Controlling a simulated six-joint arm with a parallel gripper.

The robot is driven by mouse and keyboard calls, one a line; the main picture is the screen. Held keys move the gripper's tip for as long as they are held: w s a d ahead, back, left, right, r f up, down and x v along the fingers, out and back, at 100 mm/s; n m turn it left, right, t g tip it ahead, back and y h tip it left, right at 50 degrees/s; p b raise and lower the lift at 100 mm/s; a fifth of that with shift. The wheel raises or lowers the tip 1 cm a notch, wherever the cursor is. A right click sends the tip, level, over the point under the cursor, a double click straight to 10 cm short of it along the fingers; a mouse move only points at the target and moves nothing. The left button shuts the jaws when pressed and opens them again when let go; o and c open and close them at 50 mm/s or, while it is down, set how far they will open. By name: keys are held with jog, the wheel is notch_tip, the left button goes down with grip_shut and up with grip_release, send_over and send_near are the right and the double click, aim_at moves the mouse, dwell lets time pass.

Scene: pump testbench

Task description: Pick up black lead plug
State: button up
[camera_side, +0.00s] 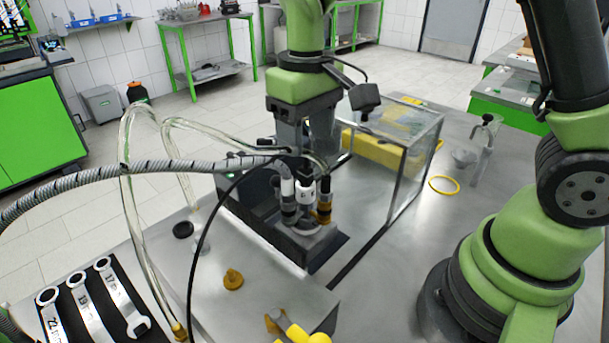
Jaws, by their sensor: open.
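My gripper (303,150) points straight down over the pump unit (312,243), with its two fingers spread apart. The fingertips are close above the white and brass fittings (306,190) on top of the pump. A thin black lead (204,240) rises from the lower edge and curves to the right towards the space just below the fingers. Its plug end is among dark parts there, partly hidden by the gripper and fittings, and I cannot make it out clearly. I cannot tell whether the fingers touch it.
A grey corrugated hose (110,172) and clear tubes (128,190) loop left of the pump. A transparent box (410,165) stands close to the right. Wrenches (88,305), a black cap (183,229) and a brass-coloured plug (232,279) lie in front.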

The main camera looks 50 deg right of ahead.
aim_at(306, 167)
jog(key=shift+c, duration=0.2)
jog(key=c, duration=0.4)
jog(key=shift+c, duration=0.2)
jog(key=r, duration=0.3)
jog(key=shift+a, duration=0.2)
jog(key=f, duration=0.9)
jog(key=shift+d+f, duration=0.2)
jog(key=shift+f, duration=0.2)
